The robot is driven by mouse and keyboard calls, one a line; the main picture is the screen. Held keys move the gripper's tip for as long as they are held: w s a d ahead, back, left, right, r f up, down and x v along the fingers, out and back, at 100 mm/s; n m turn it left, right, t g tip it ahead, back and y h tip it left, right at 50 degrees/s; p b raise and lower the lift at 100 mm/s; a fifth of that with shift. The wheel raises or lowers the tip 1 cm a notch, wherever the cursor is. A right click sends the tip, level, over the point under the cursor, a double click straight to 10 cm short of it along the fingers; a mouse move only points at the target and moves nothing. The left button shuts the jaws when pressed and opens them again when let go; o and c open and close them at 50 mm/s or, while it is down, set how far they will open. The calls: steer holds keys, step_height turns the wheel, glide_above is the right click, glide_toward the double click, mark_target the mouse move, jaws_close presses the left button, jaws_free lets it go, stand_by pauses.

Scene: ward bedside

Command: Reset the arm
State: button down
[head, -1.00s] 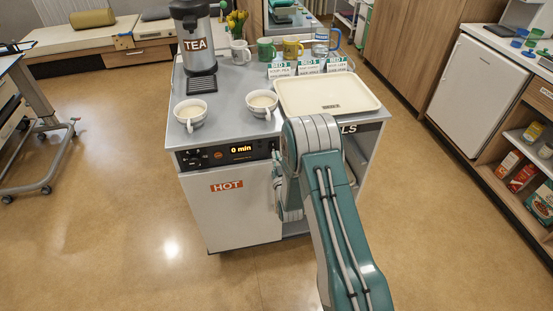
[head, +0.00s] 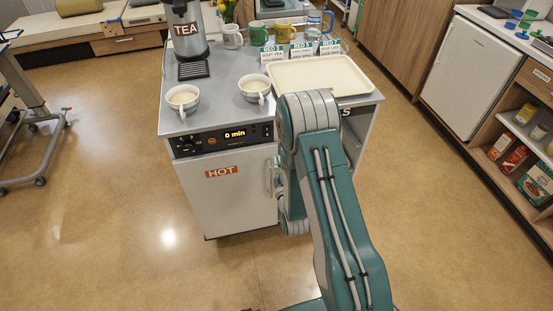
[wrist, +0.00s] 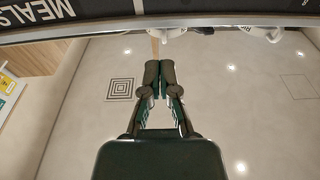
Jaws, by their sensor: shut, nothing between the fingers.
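My gripper (wrist: 160,80) shows in the wrist view with its two dark fingertips together and nothing between them. Behind it in that view is the pale ceiling with small lights. In the head view my arm is folded in front of the serving trolley (head: 220,208), and the gripper itself is hidden there behind my arm links.
On the trolley top stand two filled white cups (head: 183,100) (head: 255,87), a tea urn (head: 187,30), an empty cream tray (head: 320,76), several mugs and bed cards (head: 301,50). A white fridge (head: 482,75) and shelves stand right.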

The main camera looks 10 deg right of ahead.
stand_by(0.3)
step_height(320, 180, up, 17)
steer(key=s+g, duration=0.1)
steer(key=g, duration=0.6)
steer(key=s+r+g, duration=0.3)
steer(key=s+r, duration=0.1)
steer(key=s, duration=1)
steer(key=s+r+g, duration=0.4)
steer(key=s, duration=0.9)
steer(key=shift+s+r, duration=0.35)
steer(key=shift+s, duration=0.05)
steer(key=c, duration=1.3)
jaws_free()
steer(key=shift+c, duration=0.2)
